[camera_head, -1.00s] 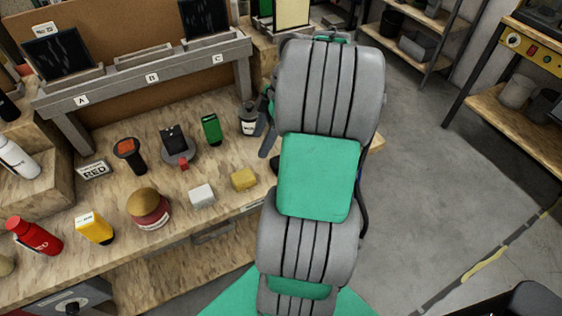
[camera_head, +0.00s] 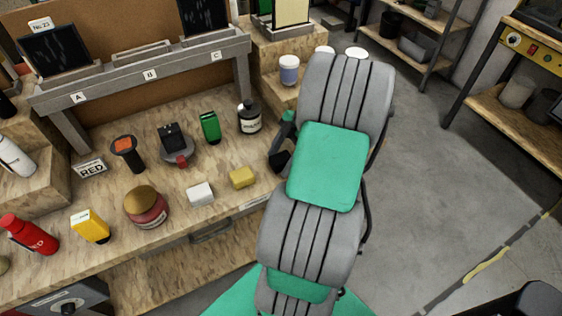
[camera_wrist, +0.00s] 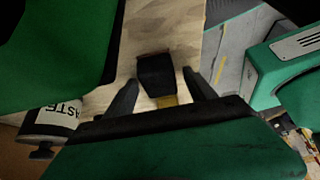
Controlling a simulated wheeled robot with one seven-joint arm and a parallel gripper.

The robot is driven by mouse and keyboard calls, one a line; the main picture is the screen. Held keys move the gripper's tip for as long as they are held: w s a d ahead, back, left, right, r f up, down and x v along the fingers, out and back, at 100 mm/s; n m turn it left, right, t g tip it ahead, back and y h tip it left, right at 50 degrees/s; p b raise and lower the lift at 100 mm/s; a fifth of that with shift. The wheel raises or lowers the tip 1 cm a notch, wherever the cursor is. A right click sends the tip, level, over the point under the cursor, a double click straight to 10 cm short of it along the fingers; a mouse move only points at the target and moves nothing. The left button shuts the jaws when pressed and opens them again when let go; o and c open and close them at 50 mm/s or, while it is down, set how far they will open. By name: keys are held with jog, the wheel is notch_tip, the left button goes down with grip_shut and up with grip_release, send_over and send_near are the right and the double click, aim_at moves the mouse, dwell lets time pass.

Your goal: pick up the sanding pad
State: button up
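A small black block (camera_wrist: 156,74), which I take to be the sanding pad, sits on the wooden workbench in the wrist view. My gripper (camera_wrist: 160,80) is open, with one dark finger on each side of the block and a gap showing at both sides. I cannot tell how high the fingers are above the bench. In the head view my gripper (camera_head: 281,148) is at the bench's right end, partly behind my arm. The pad cannot be told apart from the dark fingers there.
A yellow block (camera_head: 242,178) and a white block (camera_head: 200,194) lie left of my gripper. A black bottle with a white label (camera_head: 249,119) stands behind it. A grey sander (camera_head: 176,148), a green box (camera_head: 210,126) and a lidded jar (camera_head: 146,207) stand farther left. Open floor lies right.

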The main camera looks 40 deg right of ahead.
grip_shut()
dwell(0.5)
jog(key=shift+r, duration=0.1)
